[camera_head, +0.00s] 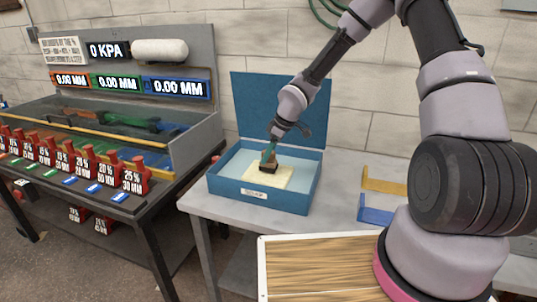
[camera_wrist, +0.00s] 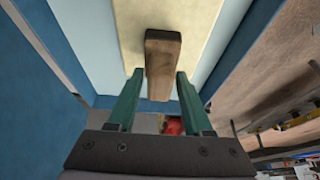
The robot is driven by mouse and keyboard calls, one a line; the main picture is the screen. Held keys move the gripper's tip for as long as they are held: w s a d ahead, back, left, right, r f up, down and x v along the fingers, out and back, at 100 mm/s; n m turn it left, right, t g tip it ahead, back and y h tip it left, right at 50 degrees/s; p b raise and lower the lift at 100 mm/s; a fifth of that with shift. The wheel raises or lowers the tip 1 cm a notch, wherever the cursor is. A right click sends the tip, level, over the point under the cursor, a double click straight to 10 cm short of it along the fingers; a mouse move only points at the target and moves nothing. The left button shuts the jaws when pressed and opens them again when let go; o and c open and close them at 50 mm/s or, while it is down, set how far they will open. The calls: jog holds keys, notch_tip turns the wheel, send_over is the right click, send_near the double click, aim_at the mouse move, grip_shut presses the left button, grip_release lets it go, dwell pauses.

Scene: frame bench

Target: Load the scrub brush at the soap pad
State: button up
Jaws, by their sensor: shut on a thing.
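The scrub brush (camera_head: 268,169) has a wooden body and a dark lower part. My gripper (camera_head: 269,156) points down into the open blue soap box (camera_head: 290,203) and is shut on the brush. In the wrist view the green fingers of my gripper (camera_wrist: 159,74) stand on either side of the wooden brush (camera_wrist: 163,50). The pale yellow soap pad (camera_head: 262,183) lies on the box floor, directly under the brush; it also fills the top of the wrist view (camera_wrist: 205,20). The brush looks to be at the pad's surface; whether its bristles touch cannot be told.
The box's raised blue lid (camera_head: 300,95) stands behind it. Yellow (camera_head: 385,183) and blue (camera_head: 376,215) brackets lie on the table to the right. A wooden board (camera_head: 320,265) is in front. At left is a bench (camera_head: 190,150) with gauges and several red weights.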

jog(key=shift+f, duration=0.5)
dwell(1.1)
jog(key=shift+r, duration=3.55)
